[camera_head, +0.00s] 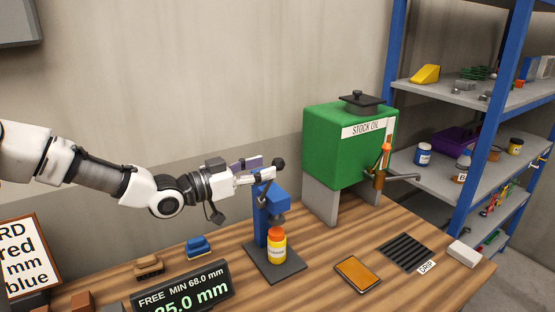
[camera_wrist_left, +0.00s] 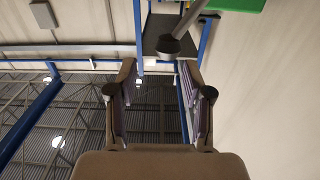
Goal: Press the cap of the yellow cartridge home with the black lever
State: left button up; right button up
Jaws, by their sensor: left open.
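The yellow cartridge (camera_head: 277,249) stands upright on the dark base plate of the blue press (camera_head: 261,223), under its head. Its top is orange; how far the cap sits in cannot be told. The black lever's round knob (camera_head: 279,163) is raised above the press, and part of the lever is hidden behind my gripper. My left gripper (camera_head: 262,173) is open and empty, just left of the knob. In the left wrist view the knob (camera_wrist_left: 170,47) shows beyond the open fingertips of my gripper (camera_wrist_left: 158,68), apparently apart from them. My right gripper is not in view.
The green oil tank (camera_head: 345,155) stands behind the press at right. A display (camera_head: 180,292), a blue block (camera_head: 199,247) and a brown block (camera_head: 149,267) lie left of the press. An orange-topped tray (camera_head: 358,274) and a black grate (camera_head: 406,252) lie right.

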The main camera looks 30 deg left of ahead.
aim_at(278, 160)
pick_arm(q)
jog(key=w, duration=0.2)
jog(key=w+d, duration=0.1)
jog(key=w, duration=0.1)
jog(key=w+f+p, duration=0.1)
jog(key=w, duration=0.1)
jog(key=shift+d, duration=0.35)
jog(key=shift+s+d+r, duration=0.25)
jog(key=shift+s, duration=0.3)
jog(key=shift+w+a, duration=0.1)
grip_shut()
jog(key=shift+f, duration=0.1)
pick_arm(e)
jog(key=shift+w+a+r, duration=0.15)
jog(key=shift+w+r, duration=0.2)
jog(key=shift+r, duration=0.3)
